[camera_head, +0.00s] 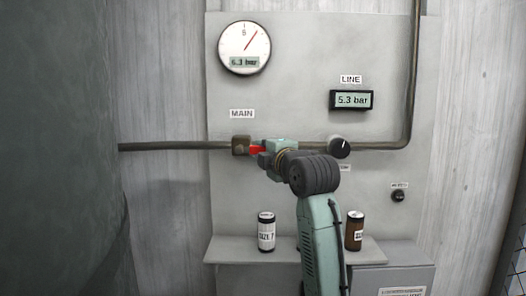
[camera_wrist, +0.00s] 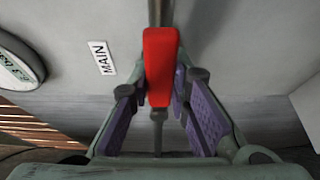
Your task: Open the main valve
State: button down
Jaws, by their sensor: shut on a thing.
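The main valve is a brown body (camera_head: 241,145) on the horizontal pipe, below a "MAIN" label (camera_head: 241,114). Its red handle (camera_head: 258,149) points right from the body, roughly along the pipe, and is partly hidden by my gripper in the head view. My gripper (camera_head: 264,157) is at the handle. In the wrist view, the red handle (camera_wrist: 159,65) lies between the purple-padded fingers of my gripper (camera_wrist: 160,90), which is shut on it. The pipe shows in line with the handle there.
A round gauge (camera_head: 244,48) hangs above, and a "LINE" display (camera_head: 351,100) reads about 5.3 bar. Two cans, one white-labelled (camera_head: 266,232) and one brown (camera_head: 354,230), stand on the shelf (camera_head: 226,250) below.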

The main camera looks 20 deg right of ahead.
jog(key=shift+r, duration=0.15)
jog(key=c, duration=1.5)
grip_release()
jog(key=s, duration=1.2)
jog(key=shift+d, duration=0.4)
